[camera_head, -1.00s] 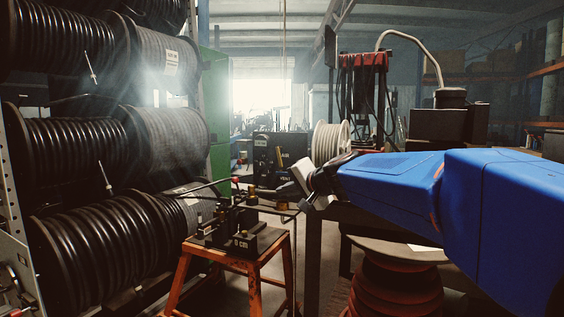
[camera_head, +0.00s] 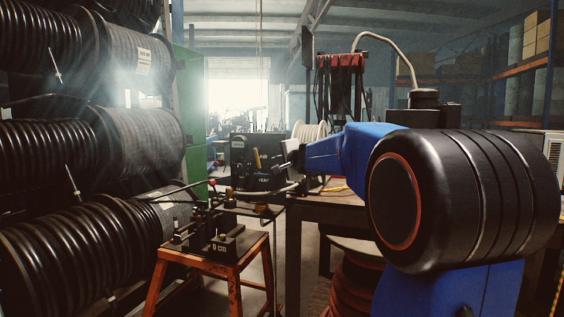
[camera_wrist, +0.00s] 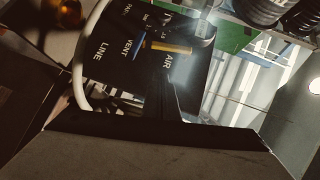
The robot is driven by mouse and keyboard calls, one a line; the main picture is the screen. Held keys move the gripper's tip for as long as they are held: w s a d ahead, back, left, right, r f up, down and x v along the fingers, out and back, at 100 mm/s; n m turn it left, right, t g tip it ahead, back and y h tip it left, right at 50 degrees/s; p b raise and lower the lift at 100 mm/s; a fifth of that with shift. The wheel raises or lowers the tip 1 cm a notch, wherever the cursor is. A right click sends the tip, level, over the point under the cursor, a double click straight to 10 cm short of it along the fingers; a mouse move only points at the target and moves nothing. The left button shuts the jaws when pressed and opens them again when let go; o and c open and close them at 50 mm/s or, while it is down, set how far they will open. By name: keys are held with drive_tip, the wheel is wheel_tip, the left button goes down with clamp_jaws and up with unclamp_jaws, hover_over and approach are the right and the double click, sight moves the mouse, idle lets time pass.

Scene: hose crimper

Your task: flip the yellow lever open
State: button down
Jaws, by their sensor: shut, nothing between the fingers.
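The yellow lever (camera_head: 257,159) stands nearly upright on the front of a black panel box (camera_head: 240,150). In the wrist view the yellow lever (camera_wrist: 171,47) shows beside the word AIR, with a blue lever (camera_wrist: 138,46) near the word VENT. My gripper (camera_head: 287,154) is just right of the panel, shut and empty. It looks apart from the lever, though the exact gap is hard to judge. In the wrist view a broad grey part of my gripper fills the bottom edge.
An orange stand (camera_head: 228,268) with a black hose tool (camera_head: 215,237) and thin rods is in front of the panel. Large hose reels (camera_head: 140,145) fill the left. A table (camera_head: 335,205) is at right. A pale hose (camera_wrist: 80,60) curves past the panel's edge.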

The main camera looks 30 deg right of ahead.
drive_tip(key=shift+w+a+f, duration=0.2)
drive_tip(key=shift+w+a, duration=0.15)
drive_tip(key=shift+w, duration=0.55)
drive_tip(key=shift+w+a+f, duration=0.25)
drive_tip(key=shift+w+a, duration=0.1)
drive_tip(key=shift+w, duration=0.55)
drive_tip(key=shift+w+a+f, duration=0.2)
drive_tip(key=shift+w+a, duration=0.15)
drive_tip(key=shift+w, duration=0.55)
